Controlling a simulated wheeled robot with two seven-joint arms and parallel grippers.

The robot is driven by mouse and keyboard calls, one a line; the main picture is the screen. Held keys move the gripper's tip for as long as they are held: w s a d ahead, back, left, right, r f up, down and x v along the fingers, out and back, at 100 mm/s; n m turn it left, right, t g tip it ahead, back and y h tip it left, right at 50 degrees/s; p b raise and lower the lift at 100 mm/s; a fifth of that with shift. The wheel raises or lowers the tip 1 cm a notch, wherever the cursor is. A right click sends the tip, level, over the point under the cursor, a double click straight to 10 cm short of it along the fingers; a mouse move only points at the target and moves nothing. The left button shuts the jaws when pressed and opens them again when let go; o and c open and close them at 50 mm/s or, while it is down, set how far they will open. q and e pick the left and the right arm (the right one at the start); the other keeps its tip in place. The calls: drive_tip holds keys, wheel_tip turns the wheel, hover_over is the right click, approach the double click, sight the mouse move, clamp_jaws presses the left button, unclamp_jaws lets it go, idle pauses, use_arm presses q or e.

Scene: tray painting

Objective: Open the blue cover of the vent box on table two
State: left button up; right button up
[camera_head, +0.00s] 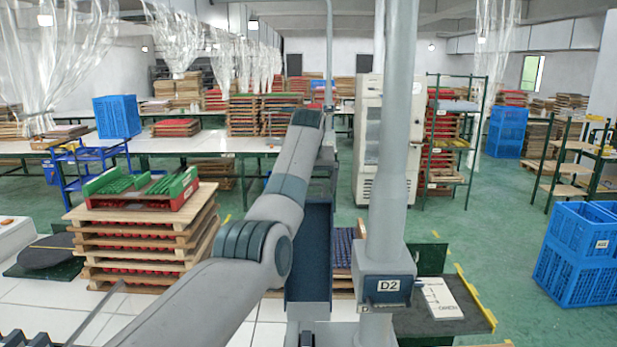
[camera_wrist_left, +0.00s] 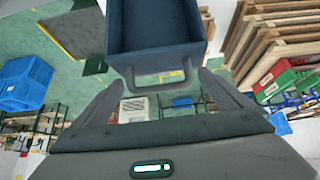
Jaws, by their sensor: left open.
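The dark blue cover (camera_wrist_left: 155,28) fills the top middle of the left wrist view, with raised rims around a recessed face. A U-shaped handle (camera_wrist_left: 160,88) sticks out from its near edge. My left gripper (camera_wrist_left: 162,82) is open, with one finger on each side of the handle; I cannot tell whether either touches it. In the head view, the dark blue vent box (camera_head: 308,250) stands upright at the centre, partly behind my left arm. The left fingertips are hidden there. My right gripper is not in view.
A grey post with a D2 label (camera_head: 388,285) stands just right of the box. Stacked wooden trays (camera_head: 150,240) stand left of my arm. Blue crates (camera_head: 580,255) are at the right. Green floor (camera_head: 480,225) lies open beyond the post.

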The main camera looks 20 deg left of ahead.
use_arm(q)
drive_tip(key=shift+r, duration=0.1)
drive_tip(key=shift+s+d+r+b, duration=0.1)
drive_tip(key=shift+s+r+b, duration=0.35)
drive_tip(key=shift+b, duration=0.2)
drive_tip(key=b+v, duration=0.7)
drive_tip(key=v, duration=0.9)
drive_tip(key=shift+w, duration=0.1)
